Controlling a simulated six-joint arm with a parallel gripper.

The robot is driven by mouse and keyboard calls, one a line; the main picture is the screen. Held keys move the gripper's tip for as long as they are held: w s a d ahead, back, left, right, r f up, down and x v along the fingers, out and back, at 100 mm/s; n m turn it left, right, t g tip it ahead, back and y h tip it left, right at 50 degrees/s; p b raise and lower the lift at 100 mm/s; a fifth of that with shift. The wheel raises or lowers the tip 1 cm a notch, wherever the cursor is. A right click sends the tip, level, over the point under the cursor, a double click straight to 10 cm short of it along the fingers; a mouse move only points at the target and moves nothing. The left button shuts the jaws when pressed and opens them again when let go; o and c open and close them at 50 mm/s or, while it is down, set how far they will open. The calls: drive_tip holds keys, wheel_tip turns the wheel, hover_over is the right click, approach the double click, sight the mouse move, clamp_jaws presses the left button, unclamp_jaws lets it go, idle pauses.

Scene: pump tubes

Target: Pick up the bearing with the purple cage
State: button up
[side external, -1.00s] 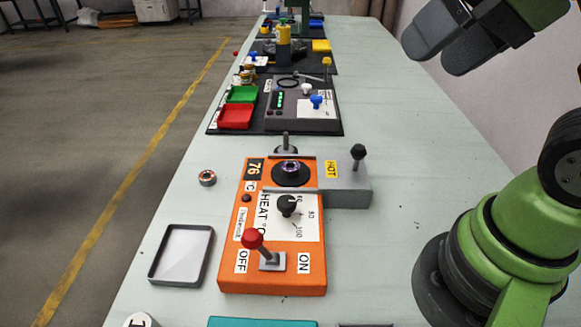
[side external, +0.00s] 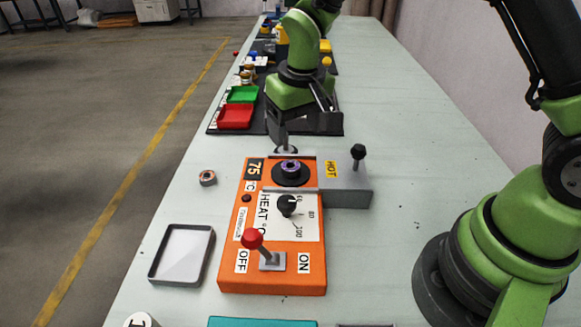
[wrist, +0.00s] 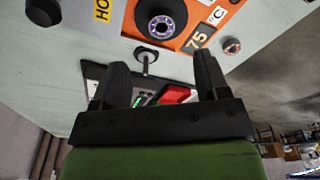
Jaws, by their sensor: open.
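The bearing with the purple cage (side external: 290,166) lies flat on the round black disc (side external: 277,178) at the far end of the orange heater (side external: 312,264). In the wrist view the bearing (wrist: 162,27) is at the top centre, with its purple ring of balls clear to see. My gripper (side external: 283,126) is beyond the heater and above the table, apart from the bearing. In the wrist view my gripper (wrist: 161,62) shows two spread fingers with nothing held between them; the bearing lies ahead of their tips.
Another bearing (side external: 208,178) with a brownish cage lies on the table left of the heater. A grey block (side external: 345,193) marked HOT with a black-knobbed lever (side external: 358,152) stands beside the disc. A grey-rimmed tray (side external: 211,243) is at front left. A red tray (side external: 235,117) lies beyond.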

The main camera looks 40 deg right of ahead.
sight(291, 162)
drive_tip(key=f, duration=0.3)
drive_tip(key=w+f, duration=0.1)
drive_tip(key=f, duration=0.5)
drive_tip(key=shift+w, duration=0.25)
drive_tip(key=c, duration=1)
